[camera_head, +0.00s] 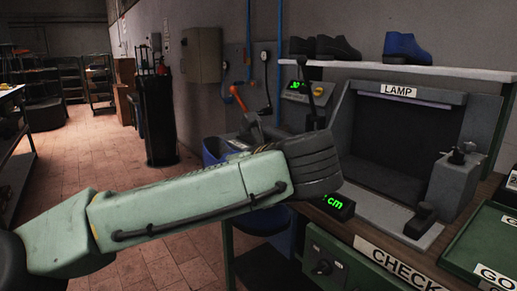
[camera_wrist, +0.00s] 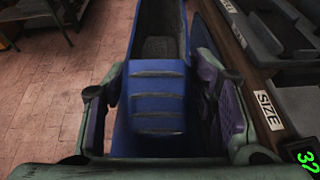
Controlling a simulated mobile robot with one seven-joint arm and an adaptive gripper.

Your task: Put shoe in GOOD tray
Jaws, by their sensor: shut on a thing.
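A blue shoe (camera_wrist: 158,88) with pale ridges across its upper sits between the two fingers of my gripper (camera_wrist: 165,108) in the wrist view. The fingers are shut on its sides. A green tray (camera_head: 462,262) at the lower right has a label beginning "GO"; the frame edge cuts off the rest. My gripper is left of the bench, well away from this tray.
More shoes stand on the shelf (camera_head: 440,70).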

